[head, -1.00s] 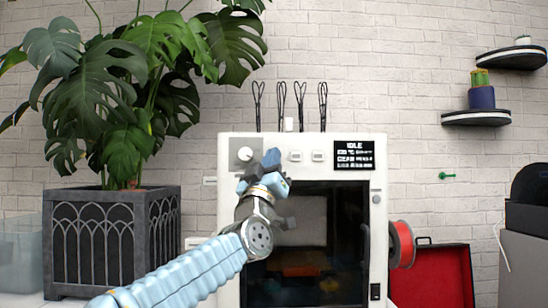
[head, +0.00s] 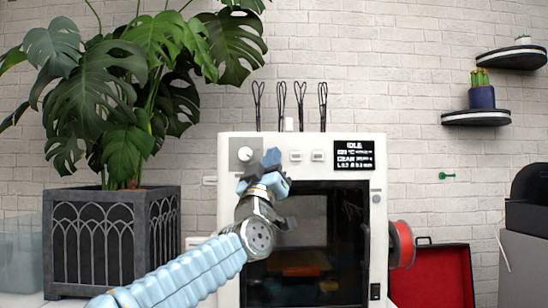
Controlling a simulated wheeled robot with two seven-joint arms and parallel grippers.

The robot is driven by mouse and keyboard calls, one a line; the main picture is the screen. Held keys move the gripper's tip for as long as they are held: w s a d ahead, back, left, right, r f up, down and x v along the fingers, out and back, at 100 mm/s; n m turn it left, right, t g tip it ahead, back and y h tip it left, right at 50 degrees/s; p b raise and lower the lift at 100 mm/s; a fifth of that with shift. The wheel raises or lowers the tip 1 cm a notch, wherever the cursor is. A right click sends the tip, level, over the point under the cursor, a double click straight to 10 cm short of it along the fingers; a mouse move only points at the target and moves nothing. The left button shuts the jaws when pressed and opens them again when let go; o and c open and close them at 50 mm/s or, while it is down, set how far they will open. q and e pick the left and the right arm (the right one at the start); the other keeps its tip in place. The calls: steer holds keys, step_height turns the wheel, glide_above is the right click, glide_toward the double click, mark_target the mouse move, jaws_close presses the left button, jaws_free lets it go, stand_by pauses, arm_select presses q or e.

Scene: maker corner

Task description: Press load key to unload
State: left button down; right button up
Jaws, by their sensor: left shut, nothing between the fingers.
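The white 3D printer (head: 229,210) stands in the middle of the head view with a dark front door (head: 325,240). Its top panel has a round knob (head: 245,154), two small square keys, one at left (head: 296,156) and one at right (head: 318,156), and a black screen (head: 354,155) that reads IDLE above smaller lines. I cannot read labels on the keys. My left gripper (head: 272,160) is shut and empty in front of the panel, between the knob and the left key. I cannot tell whether it touches the panel. My right gripper is out of view.
A red filament spool (head: 402,245) hangs on the printer's right side. An open red case (head: 440,277) lies right of it. A large plant in a dark planter (head: 110,240) stands at left. Shelves (head: 477,118) are on the wall at right.

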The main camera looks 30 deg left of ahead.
arm_select(q)
steer(key=shift+w, duration=0.1)
stand_by(0.5)
steer(key=shift+w+a, duration=0.2)
steer(key=shift+w, duration=0.05)
steer(key=shift+w+a, duration=0.2)
steer(key=shift+w, duration=0.1)
stand_by(0.7)
steer(key=shift+s, duration=0.1)
steer(key=shift+s+d+b, duration=0.35)
steer(key=shift+s+d, duration=0.05)
steer(key=shift+s, duration=0.15)
steer(key=s+d, duration=0.1)
steer(key=s+b, duration=0.1)
steer(key=s, duration=0.1)
steer(key=s+d, duration=0.1)
steer(key=shift+s+d, duration=0.15)
steer(key=shift+d, duration=0.15)
